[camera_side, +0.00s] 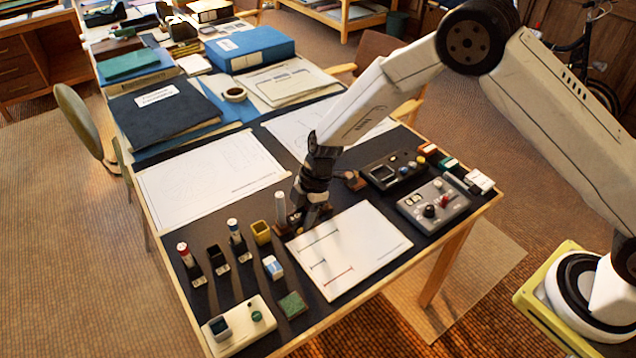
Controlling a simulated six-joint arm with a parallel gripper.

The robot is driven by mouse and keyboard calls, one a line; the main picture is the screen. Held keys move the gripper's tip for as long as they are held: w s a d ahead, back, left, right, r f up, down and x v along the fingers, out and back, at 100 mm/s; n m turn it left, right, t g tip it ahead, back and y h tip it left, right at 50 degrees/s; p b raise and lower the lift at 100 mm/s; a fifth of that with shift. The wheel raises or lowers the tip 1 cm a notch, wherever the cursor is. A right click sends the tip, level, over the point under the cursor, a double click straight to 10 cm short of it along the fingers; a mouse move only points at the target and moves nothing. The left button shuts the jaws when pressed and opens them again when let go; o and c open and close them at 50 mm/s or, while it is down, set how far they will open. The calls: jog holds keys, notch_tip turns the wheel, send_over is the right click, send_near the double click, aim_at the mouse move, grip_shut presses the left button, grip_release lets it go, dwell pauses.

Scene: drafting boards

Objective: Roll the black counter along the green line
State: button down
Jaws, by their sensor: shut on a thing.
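My gripper (312,218) is low over the far left edge of a white sheet (378,238) on the dark table top. It is shut on a small dark thing, which looks like the black counter; the fingers mostly hide it, and I cannot tell whether it touches the sheet. The sheet bears a dark line (321,240) close to my gripper, whose colour I cannot tell for sure. A short dark mark (318,265) and a reddish line (339,276) lie nearer the front.
A pale cylinder (281,208) stands just left of my gripper. Two control boxes, dark (393,170) and grey (434,206), sit to the right. A white unit (240,325) is at the front left.

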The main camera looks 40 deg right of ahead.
aim_at(325, 237)
jog(key=shift+f, duration=1.95)
jog(key=shift+f, duration=0.15)
jog(key=shift+f, duration=2.4)
jog(key=shift+f, duration=0.4)
jog(key=shift+s+d, duration=0.1)
jog(key=shift+d, duration=3.4)
